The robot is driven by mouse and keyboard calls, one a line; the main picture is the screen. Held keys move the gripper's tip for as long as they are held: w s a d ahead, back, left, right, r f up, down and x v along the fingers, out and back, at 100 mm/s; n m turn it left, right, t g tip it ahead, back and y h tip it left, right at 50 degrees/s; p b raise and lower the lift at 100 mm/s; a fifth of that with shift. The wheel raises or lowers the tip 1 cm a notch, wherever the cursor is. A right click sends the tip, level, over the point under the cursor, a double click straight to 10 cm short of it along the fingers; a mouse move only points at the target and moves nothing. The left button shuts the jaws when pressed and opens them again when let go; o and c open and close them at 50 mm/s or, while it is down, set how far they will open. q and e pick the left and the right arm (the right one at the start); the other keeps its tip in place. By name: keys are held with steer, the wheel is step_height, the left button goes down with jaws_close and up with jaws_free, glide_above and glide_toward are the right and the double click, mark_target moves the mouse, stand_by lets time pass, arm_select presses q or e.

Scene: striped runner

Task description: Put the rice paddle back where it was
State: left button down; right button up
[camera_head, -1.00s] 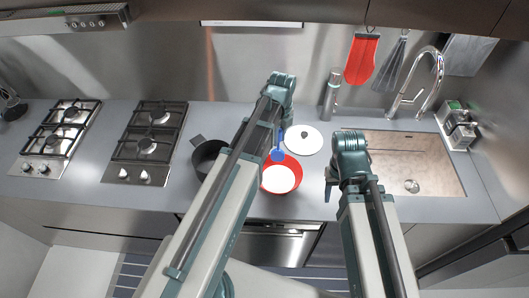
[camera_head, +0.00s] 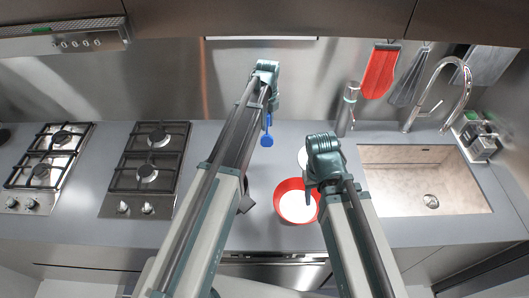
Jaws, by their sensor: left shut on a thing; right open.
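The blue rice paddle (camera_head: 267,137) hangs head down from my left gripper (camera_head: 268,111), which is shut on its handle. It is toward the back of the counter, left of and behind the red bowl (camera_head: 281,211). The bowl has white contents. My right gripper (camera_head: 308,190) is open and empty, over the bowl's back right edge. It partly covers a white lid (camera_head: 302,157) behind the bowl. I cannot tell whether the paddle touches the counter.
A dark pot (camera_head: 246,203) is mostly hidden behind my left arm. A grey bottle (camera_head: 346,110) stands near the back wall. A red utensil (camera_head: 380,72) hangs on the wall. A sink (camera_head: 400,185) is at right, a stove (camera_head: 147,170) at left.

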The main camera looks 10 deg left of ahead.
mark_target(267, 136)
arm_select(q)
step_height(267, 136, down, 6)
steer(key=b, duration=0.5)
arm_select(e)
step_height(267, 136, down, 6)
arm_select(q)
steer(key=shift+f+b, duration=0.15)
steer(key=shift+b, duration=0.2)
arm_select(e)
steer(key=shift+f, duration=0.1)
arm_select(q)
step_height(267, 136, down, 3)
steer(key=b, duration=0.3)
steer(key=shift+f, duration=0.2)
arm_select(e)
step_height(267, 136, down, 4)
steer(key=shift+r, duration=0.25)
arm_select(q)
steer(key=shift+f+b, duration=0.2)
steer(key=shift+b, duration=0.25)
arm_select(e)
steer(key=shift+f, duration=0.15)
arm_select(q)
steer(key=c, duration=0.7)
jaws_free()
steer(key=shift+r, duration=0.2)
